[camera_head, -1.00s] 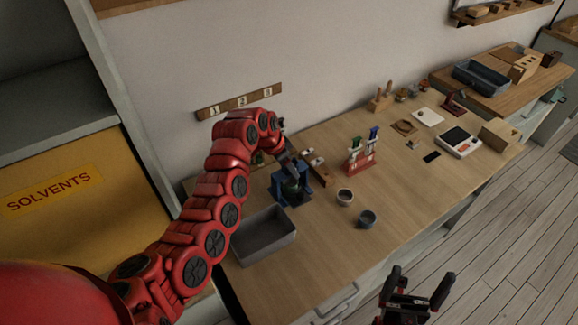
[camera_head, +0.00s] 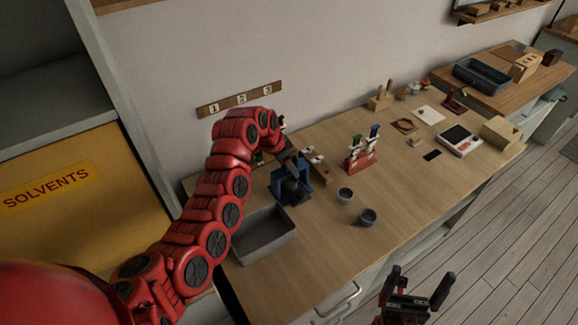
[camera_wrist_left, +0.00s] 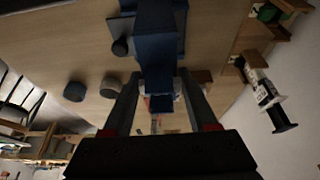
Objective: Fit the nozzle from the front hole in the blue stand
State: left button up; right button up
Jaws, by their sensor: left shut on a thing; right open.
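The blue stand (camera_head: 279,190) is on the table below my left gripper (camera_head: 287,164), with a dark rounded thing inside its frame. In the left wrist view, my left gripper (camera_wrist_left: 159,80) is shut on a blue piece (camera_wrist_left: 155,50) between its fingertips. I cannot tell whether that piece is separate from the stand, whose wider part (camera_wrist_left: 181,20) shows behind it. No nozzle can be made out clearly. A wooden block (camera_head: 322,172) with small pale pieces is just right of the stand. My right gripper (camera_head: 416,288) is open and empty, off the table's front edge.
A grey bin (camera_head: 262,240) stands at the table's near left. Two small cups (camera_head: 345,195) (camera_head: 368,217) are right of the stand. A red rack (camera_head: 361,164) holds blue-topped and green-topped syringes. A scale (camera_head: 460,141) is farther right. The table's front middle is clear.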

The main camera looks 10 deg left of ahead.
pick_arm(q)
jog(key=o, duration=1.4)
jog(key=shift+c, duration=0.2)
jog(key=shift+b+v, duration=0.35)
jog(key=shift+v, duration=2.2)
